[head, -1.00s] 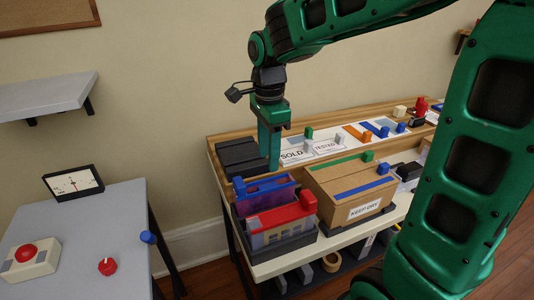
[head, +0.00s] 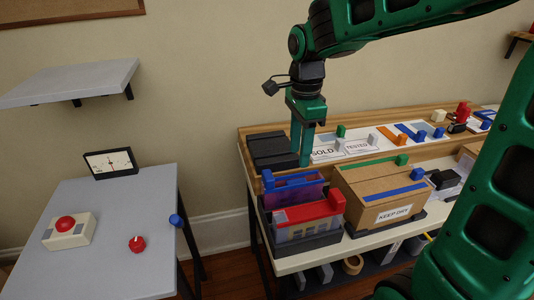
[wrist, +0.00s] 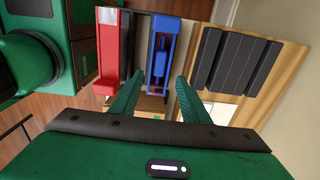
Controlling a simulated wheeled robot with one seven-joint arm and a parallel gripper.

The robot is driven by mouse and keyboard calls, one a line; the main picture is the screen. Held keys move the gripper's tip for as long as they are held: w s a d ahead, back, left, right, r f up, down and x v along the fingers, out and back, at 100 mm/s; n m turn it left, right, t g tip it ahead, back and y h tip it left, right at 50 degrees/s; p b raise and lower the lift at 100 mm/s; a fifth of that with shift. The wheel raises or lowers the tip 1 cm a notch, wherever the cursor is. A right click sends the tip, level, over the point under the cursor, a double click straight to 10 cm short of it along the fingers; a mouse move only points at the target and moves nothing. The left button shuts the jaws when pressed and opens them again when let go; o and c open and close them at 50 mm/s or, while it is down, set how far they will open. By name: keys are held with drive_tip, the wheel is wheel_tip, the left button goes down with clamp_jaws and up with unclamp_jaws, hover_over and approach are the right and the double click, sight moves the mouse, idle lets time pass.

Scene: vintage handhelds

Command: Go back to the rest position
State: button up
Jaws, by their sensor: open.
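My gripper (head: 300,143) is open and empty, pointing down above the back left part of the workbench, near the dark slatted block (head: 270,150). In the wrist view the two green fingers of my gripper (wrist: 168,90) stand apart with nothing between their tips. The blue-topped case (wrist: 162,50) shows just beyond the fingers and the red-topped case (wrist: 109,50) lies left of it. In the head view the blue-topped case (head: 292,187) and the red-topped case (head: 308,218) sit below my gripper.
A cardboard box labelled KEEP DRY (head: 380,190) stands right of the cases. SOLD and TESTED cards (head: 340,148) lie on the back ledge. A grey table (head: 105,235) with a red button box (head: 68,231), a red knob (head: 137,244) and a meter (head: 111,162) stands left, below a wall shelf (head: 70,83).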

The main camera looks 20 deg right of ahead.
drive_tip(key=s+d+f+n, duration=0.1)
drive_tip(key=s+d+n, duration=0.4)
drive_tip(key=s+d, duration=0.3)
drive_tip(key=s+d+f+n, duration=0.2)
drive_tip(key=s+d+n, duration=0.4)
drive_tip(key=s, duration=0.9)
drive_tip(key=d, duration=0.3)
drive_tip(key=shift+s+d+f+n, duration=0.15)
drive_tip(key=shift+d+f+n, duration=0.1)
drive_tip(key=shift+n, duration=0.05)
drive_tip(key=shift+w+f, duration=0.25)
drive_tip(key=shift+w, duration=0.4)
